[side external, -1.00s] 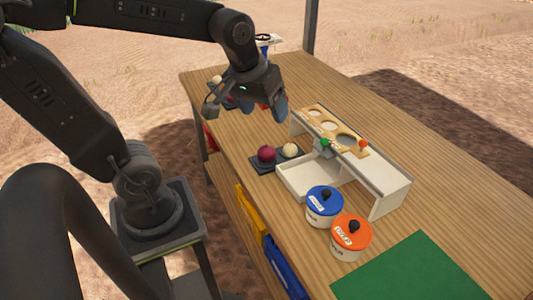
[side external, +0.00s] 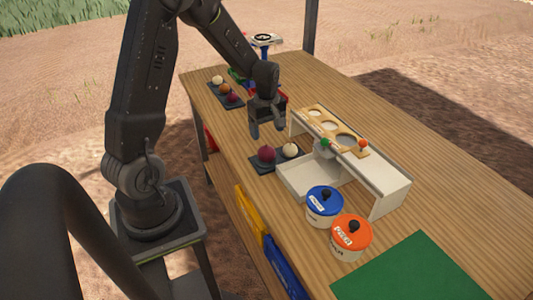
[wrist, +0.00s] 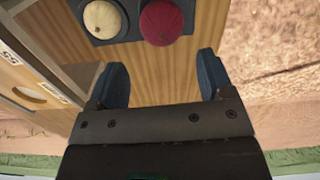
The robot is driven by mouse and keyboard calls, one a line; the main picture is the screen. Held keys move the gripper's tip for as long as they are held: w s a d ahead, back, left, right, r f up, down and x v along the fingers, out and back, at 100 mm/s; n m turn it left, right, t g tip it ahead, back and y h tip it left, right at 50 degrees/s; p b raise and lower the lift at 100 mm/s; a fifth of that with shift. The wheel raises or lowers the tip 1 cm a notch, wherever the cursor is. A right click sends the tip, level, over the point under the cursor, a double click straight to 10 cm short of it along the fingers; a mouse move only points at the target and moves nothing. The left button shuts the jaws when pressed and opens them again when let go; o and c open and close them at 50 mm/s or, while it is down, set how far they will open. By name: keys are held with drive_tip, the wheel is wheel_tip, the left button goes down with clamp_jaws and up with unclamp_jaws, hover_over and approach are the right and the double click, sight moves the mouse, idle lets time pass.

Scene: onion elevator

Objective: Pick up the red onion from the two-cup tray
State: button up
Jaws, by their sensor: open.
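The red onion (side external: 267,154) sits in the left cup of the dark two-cup tray (side external: 262,168), beside a pale onion (side external: 290,149) in the other cup. In the wrist view the red onion (wrist: 163,21) is at the top, right of the pale onion (wrist: 104,18). My gripper (side external: 268,133) points down above the table, just behind the tray, with its fingers apart and nothing between them. In the wrist view my gripper (wrist: 165,80) has its two blue-grey fingers spread over bare wood, short of the onions.
A white stand with a holed wooden top (side external: 335,135) and an open tray (side external: 305,180) is right of the onions. Blue-lidded (side external: 324,203) and orange-lidded (side external: 350,236) pots stand in front. A three-cup tray (side external: 226,92) is at the back left.

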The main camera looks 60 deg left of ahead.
sight(267, 151)
drive_tip(key=f, duration=0.8)
drive_tip(key=shift+s+d+f, duration=0.15)
drive_tip(key=shift+d+f, duration=0.05)
drive_tip(key=shift+f, duration=0.1)
drive_tip(key=shift+c, duration=0.2)
drive_tip(key=c, duration=0.7)
drive_tip(key=shift+r, duration=0.1)
